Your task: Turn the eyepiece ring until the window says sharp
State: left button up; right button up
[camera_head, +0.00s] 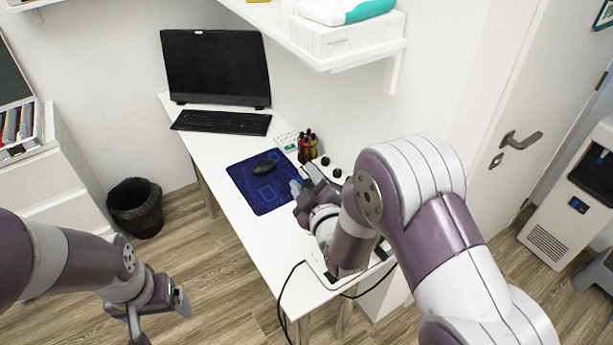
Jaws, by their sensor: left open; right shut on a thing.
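My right gripper (306,184) is over the desk, by the right edge of the blue mouse pad. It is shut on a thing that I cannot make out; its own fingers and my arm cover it. I cannot pick out an eyepiece ring or a window with text. Small round black parts (337,173) show just beyond the gripper; I cannot tell what they belong to. A flat white thing (318,268) with a dark edge lies at the near end of the desk, partly under my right arm. My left gripper (162,321) is open and empty above the floor, left of the desk.
The white desk (215,158) bears a dark monitor (216,66), a keyboard (221,122), a blue mouse pad (272,194) with a mouse (264,167), and a pen cup (307,147). A black cable (282,291) hangs at the near edge. A bin (135,207) stands left.

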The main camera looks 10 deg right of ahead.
jog(key=shift+r+n+g+y+p, duration=0.15)
jog(key=shift+n+g+y+p, duration=0.55)
jog(key=shift+g+y+p, duration=0.1)
jog(key=n+g+y+p, duration=0.1)
jog(key=n+g+p, duration=0.1)
jog(key=g+p, duration=0.1)
jog(key=n+g+y+p, duration=0.1)
jog(key=g+p, duration=0.2)
jog(key=p, duration=0.2)
jog(key=s+n+g+y+p, duration=0.1)
jog(key=n+g+p, duration=0.1)
jog(key=p, duration=0.3)
jog(key=shift+a+f+n+g+y, duration=0.3)
jog(key=shift+a+f+g, duration=0.05)
jog(key=shift+g, duration=0.05)
jog(key=shift+f+n+g+p, duration=0.15)
jog(key=shift+n+g+p, duration=0.2)
jog(key=shift+p, duration=0.4)
jog(key=shift+f+g+p, duration=0.2)
jog(key=shift+g+p, duration=0.05)
jog(key=shift+p, duration=0.1)
jog(key=shift+s+f, duration=0.1)
jog(key=o, duration=1)
